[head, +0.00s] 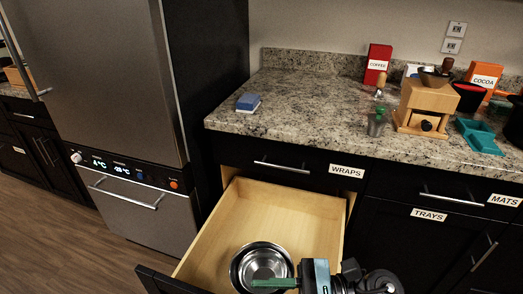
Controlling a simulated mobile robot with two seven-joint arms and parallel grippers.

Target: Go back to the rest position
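Part of my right gripper (312,280) shows at the bottom edge, with its arm coming in from the lower right. It is over the front part of an open wooden drawer (290,205). A round shiny metal pot (262,262) sits in the drawer, just left of the gripper. A dark green bar (272,283) crosses the pot's near side and meets the gripper; I cannot tell whether it is a finger or a handle. The fingertips are not clear, so open or shut cannot be told. My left gripper is out of view.
The granite counter (300,110) holds a blue sponge (248,102), a red coffee box (378,64), a wooden grinder (428,100), an orange cocoa box (484,77) and a teal tray (479,136). A steel fridge (110,80) stands left. The drawer juts into the floor space.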

